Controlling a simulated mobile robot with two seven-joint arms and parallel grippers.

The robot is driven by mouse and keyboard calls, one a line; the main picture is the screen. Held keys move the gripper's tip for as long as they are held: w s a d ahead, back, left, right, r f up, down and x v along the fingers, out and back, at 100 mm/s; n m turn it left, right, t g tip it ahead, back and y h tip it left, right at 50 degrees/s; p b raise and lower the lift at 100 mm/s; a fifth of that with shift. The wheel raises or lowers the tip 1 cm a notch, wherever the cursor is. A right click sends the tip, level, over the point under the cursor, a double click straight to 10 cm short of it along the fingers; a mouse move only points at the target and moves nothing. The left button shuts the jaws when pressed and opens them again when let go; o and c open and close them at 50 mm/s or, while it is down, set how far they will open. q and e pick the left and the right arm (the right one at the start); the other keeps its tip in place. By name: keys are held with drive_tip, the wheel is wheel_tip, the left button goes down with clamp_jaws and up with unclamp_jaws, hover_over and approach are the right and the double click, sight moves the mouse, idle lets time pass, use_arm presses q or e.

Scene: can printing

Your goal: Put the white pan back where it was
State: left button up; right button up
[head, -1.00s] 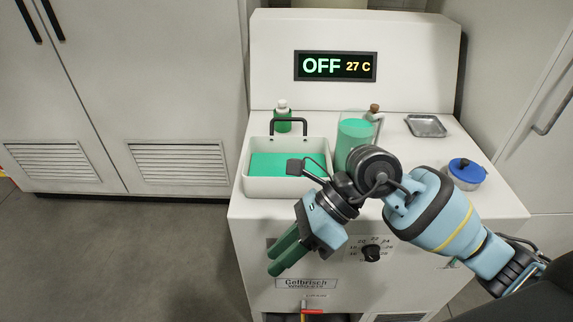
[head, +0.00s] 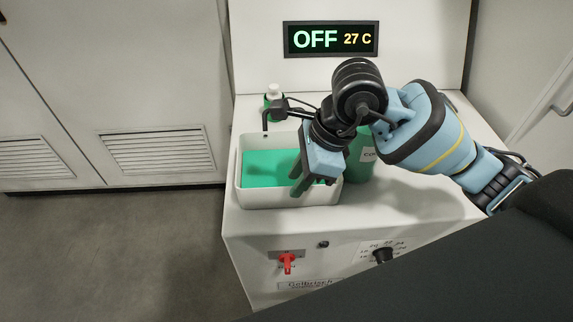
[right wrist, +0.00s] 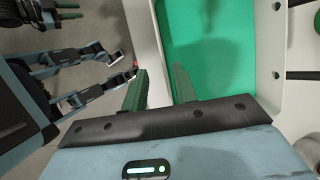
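The white pan (head: 268,196) is a rectangular basin with green at its bottom, on the left of the white machine top. Its wall also shows in the right wrist view (right wrist: 266,40). My right gripper (head: 297,188) is over the pan's front right part, fingers pointing down-left. In the right wrist view (right wrist: 160,85) its two green fingers are apart, with the pan's white rim showing in the gap. I cannot tell whether they touch it.
A green container with a label (head: 364,160) stands right of the pan, partly behind my arm. A small green bottle (head: 273,97) stands behind the pan. A red lever (head: 287,262) and a dark knob (head: 383,256) are on the machine front. The display (head: 331,39) reads OFF, 27 C.

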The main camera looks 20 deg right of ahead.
sight(286, 207)
drive_tip(key=shift+x, duration=0.9)
drive_tip(key=shift+d+x, duration=0.15)
drive_tip(key=shift+x, duration=1.15)
drive_tip(key=shift+d+x, duration=0.15)
drive_tip(key=shift+x, duration=1.2)
drive_tip(key=shift+w+f, duration=0.1)
drive_tip(key=shift+w, duration=0.05)
clamp_jaws()
drive_tip(key=shift+w, duration=0.1)
